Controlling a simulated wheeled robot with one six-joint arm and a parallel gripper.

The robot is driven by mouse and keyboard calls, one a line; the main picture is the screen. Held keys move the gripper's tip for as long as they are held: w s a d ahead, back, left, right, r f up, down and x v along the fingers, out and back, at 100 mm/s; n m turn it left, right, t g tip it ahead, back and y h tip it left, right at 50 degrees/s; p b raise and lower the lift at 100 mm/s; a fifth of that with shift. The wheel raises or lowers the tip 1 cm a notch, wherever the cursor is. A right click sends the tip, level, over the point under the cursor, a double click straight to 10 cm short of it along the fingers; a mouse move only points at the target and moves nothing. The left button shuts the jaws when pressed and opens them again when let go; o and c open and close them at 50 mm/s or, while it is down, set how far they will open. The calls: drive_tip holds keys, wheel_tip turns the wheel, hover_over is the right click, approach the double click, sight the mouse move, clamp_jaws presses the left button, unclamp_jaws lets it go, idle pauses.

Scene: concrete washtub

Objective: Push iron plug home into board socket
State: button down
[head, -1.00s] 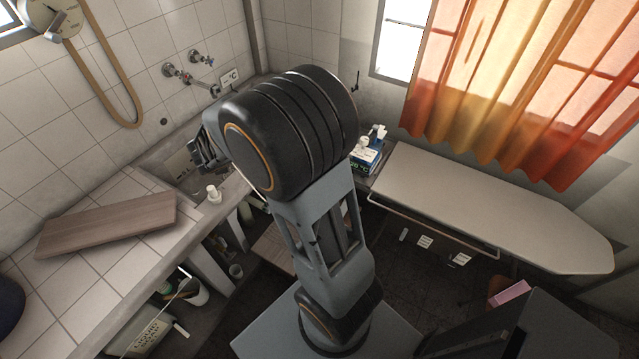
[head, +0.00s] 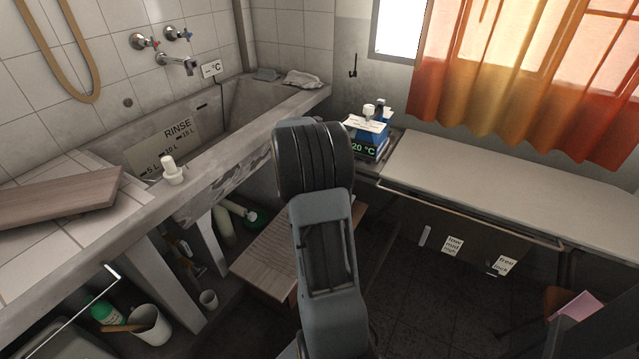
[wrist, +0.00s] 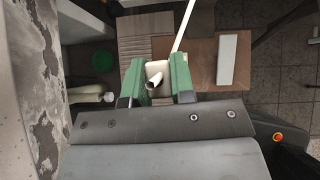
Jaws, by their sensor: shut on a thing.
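In the wrist view my gripper (wrist: 159,72) has green-padded jaws closed on a small white piece, which I take to be the iron plug (wrist: 155,78). A pale straight strip or cord (wrist: 182,25) runs up and right from beside the jaws. In the head view my arm hides the gripper and the plug. The ironing board (head: 480,180) stands at the right, with small paper labels (head: 453,245) on the panel below its front edge. I cannot make out the socket in either view.
A blue box with a display (head: 367,150) stands at the board's left end. The concrete tub (head: 215,120) and its ledge are at the left. A wooden step (head: 270,250) is on the floor beside my arm. The dark floor before the board looks clear.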

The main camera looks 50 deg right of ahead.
drive_tip(key=shift+m+g, duration=0.3)
drive_tip(key=shift+m, duration=0.1)
drive_tip(key=d+f, duration=0.1)
drive_tip(key=s+d+f+b, duration=0.1)
drive_tip(key=f, duration=0.1)
drive_tip(key=shift+s+d+b, duration=0.3)
drive_tip(key=shift+d+b, duration=0.1)
drive_tip(key=shift+a, duration=0.1)
wheel_tip(320, 180, down, 6)
drive_tip(key=b, duration=0.4)
drive_tip(key=shift+r+p, duration=0.1)
drive_tip(key=shift+p, duration=0.5)
idle(1.6)
drive_tip(key=shift+f+b, duration=1.25)
drive_tip(key=shift+f, duration=0.55)
drive_tip(key=c, duration=0.9)
unclamp_jaws()
